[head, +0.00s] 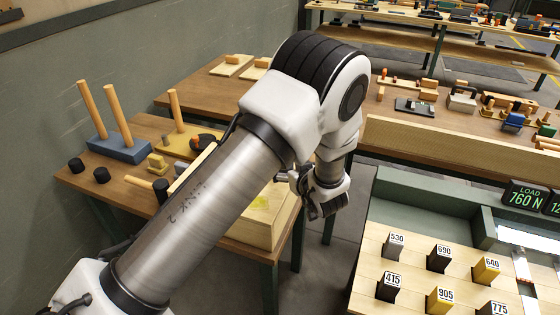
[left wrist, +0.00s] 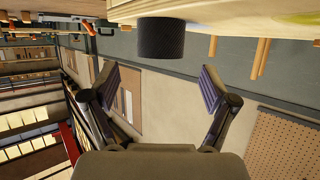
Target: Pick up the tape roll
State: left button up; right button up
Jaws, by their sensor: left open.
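My left gripper (head: 322,206) hangs beside the right edge of the left table in the head view. In the left wrist view its two fingers (left wrist: 162,88) are spread wide with nothing between them. A black ribbed cylinder (left wrist: 162,40) shows at the top of that view, beyond the fingertips and apart from them. It may be the tape roll, but I cannot tell for sure. In the head view my arm hides part of the table, and no clear tape roll shows. A dark round thing (head: 205,141) lies partly behind the arm. My right gripper is not in view.
The wooden table (head: 135,200) bears a blue block with two upright dowels (head: 118,148), small black cylinders (head: 76,165) and a pale wooden box (head: 262,228). A tray of numbered blocks (head: 365,250) stands at the right. A floor gap (head: 322,262) separates them.

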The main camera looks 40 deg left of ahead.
pick_arm(q)
jog(key=shift+w+a+r+p, duration=0.1)
jog(key=shift+w+a+p, duration=0.2)
jog(key=shift+a+p, duration=0.3)
jog(key=x, duration=0.4)
jog(key=shift+d+f+p, duration=0.1)
jog(key=shift+f+p, duration=0.2)
jog(key=shift+f, duration=0.1)
jog(key=shift+w+a+f, duration=0.2)
jog(key=shift+w+a, duration=0.05)
jog(key=shift+s+d+r, duration=0.25)
jog(key=shift+d+r, duration=0.05)
jog(key=shift+d, duration=0.05)
jog(key=shift+c, duration=1)
jog(key=shift+s+d+r, duration=0.1)
jog(key=shift+d+r, duration=0.05)
jog(key=c, duration=1)
jog(key=shift+c, duration=0.2)
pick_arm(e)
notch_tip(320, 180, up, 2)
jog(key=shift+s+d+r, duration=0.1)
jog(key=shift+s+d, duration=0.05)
